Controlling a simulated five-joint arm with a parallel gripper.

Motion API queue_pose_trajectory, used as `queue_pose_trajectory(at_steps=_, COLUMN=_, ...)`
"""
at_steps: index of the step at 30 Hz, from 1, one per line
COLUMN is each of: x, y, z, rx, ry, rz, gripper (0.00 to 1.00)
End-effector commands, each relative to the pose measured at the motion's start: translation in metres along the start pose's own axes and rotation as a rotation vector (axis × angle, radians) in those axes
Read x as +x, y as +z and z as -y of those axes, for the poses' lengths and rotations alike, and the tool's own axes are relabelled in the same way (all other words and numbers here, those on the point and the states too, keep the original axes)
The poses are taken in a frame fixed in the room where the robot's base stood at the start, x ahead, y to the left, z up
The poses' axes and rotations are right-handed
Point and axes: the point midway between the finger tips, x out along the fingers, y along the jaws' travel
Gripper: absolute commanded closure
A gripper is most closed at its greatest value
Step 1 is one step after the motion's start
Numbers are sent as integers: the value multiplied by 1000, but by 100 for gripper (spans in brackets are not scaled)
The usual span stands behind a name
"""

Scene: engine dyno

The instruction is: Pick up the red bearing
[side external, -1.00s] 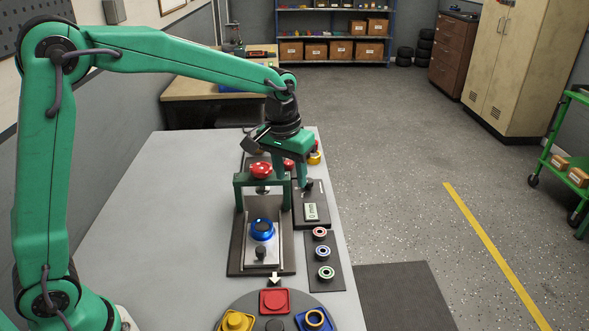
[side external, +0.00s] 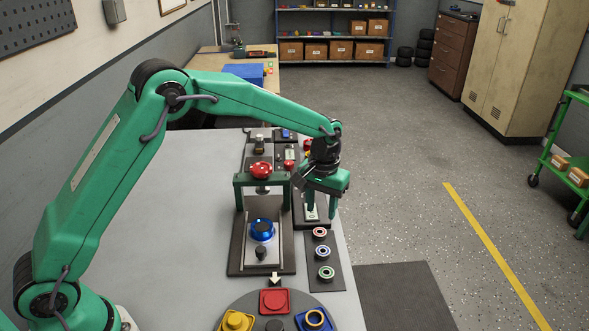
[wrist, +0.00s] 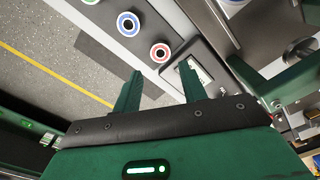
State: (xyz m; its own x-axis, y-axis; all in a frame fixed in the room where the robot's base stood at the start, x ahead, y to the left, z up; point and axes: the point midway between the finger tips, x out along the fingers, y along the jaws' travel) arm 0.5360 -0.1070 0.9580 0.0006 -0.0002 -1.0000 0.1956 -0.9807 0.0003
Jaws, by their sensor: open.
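The red bearing (side external: 319,233) is a small ring at the far end of a dark strip on the grey table. In the wrist view the red bearing (wrist: 160,52) lies just beyond my fingertips, between them and slightly left of their middle. My gripper (side external: 320,213) is open and empty, above the table on the far side of the bearing. Both green fingers show apart in the wrist view (wrist: 162,75). A blue bearing (side external: 322,251) and a green bearing (side external: 326,272) sit on the same strip, nearer the camera.
A green press frame (side external: 262,183) with a red knob and a blue ring (side external: 262,230) stands left of the bearings. A gauge with a display (wrist: 190,72) is close to my fingers. A round plate with coloured trays (side external: 275,300) is at the front.

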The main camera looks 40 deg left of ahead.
Motion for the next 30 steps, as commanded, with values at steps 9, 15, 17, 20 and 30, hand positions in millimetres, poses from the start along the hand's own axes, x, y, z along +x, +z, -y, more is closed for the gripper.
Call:
queue_pose_trajectory(at_steps=9, x=20, y=1, z=0, rx=0, ry=-1, rz=2, gripper=58)
queue_pose_trajectory(at_steps=15, x=23, y=1, z=0, rx=0, ry=-1, rz=2, gripper=58)
queue_pose_trajectory(at_steps=17, x=27, y=1, z=0, rx=0, ry=-1, rz=1, gripper=58)
queue_pose_trajectory(at_steps=20, x=36, y=2, z=1, rx=0, ry=-1, rz=3, gripper=58)
queue_pose_trajectory(at_steps=30, x=70, y=2, z=1, rx=0, ry=-1, rz=1, gripper=58)
